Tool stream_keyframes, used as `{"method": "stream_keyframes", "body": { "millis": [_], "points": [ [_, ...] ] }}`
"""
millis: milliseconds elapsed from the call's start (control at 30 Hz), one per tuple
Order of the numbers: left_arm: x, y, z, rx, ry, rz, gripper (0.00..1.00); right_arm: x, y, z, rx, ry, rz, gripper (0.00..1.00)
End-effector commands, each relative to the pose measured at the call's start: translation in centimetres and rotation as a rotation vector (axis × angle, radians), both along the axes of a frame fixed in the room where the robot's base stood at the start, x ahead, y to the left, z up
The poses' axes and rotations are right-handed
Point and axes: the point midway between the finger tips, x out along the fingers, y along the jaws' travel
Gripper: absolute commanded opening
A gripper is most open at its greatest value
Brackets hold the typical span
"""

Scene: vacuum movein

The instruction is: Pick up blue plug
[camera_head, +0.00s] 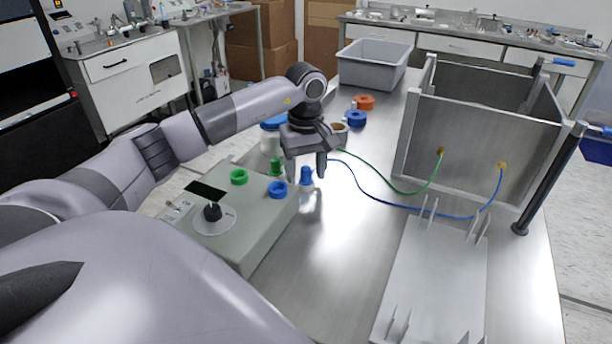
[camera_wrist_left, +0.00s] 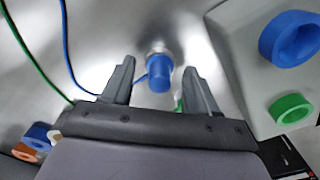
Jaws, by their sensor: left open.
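The blue plug (camera_head: 306,176) stands on the metal table beside the grey control box, and a blue cable (camera_head: 376,203) leads toward it. In the left wrist view the blue plug (camera_wrist_left: 159,76) shows between the finger tips, with a gap to each finger. My left gripper (camera_head: 306,172) is open over the plug and holds nothing. Its fingers (camera_wrist_left: 159,68) point down at the table. The blue ring (camera_head: 278,189) and green ring (camera_head: 239,177) are on the control box. My right gripper is out of view.
A green plug (camera_head: 276,167) is just left of my left gripper. A grey bin (camera_head: 372,68) and orange and blue rings are behind. A flat plate (camera_head: 435,280) lies in front.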

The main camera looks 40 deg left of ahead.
Motion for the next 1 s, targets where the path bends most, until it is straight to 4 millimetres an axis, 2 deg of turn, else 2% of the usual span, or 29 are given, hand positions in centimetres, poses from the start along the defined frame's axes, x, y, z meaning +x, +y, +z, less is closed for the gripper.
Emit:
{"method": "stream_keyframes", "body": {
  "millis": [33, 200, 500, 667, 867, 1000],
  "points": [
    [0.0, 0.0, 0.0, 0.000, 0.000, 0.000, 0.59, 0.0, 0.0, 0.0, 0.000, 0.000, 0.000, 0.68],
    [0.0, 0.0, 0.0, 0.000, 0.000, 0.000, 0.04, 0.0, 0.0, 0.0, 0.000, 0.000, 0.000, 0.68],
    [0.0, 0.0, 0.1, 0.000, -0.001, 0.000, 0.03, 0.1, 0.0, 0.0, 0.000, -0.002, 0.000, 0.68],
    [0.1, 0.0, 0.9, 0.000, -0.003, 0.000, 0.03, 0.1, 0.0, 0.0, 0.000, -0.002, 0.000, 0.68],
    [0.1, 0.0, 3.8, 0.000, -0.006, 0.001, 0.03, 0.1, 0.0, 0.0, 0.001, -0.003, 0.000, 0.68],
    [0.1, 0.0, 6.9, -0.001, -0.007, 0.000, 0.03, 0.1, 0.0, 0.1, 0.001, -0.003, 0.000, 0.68]
  ]
}}
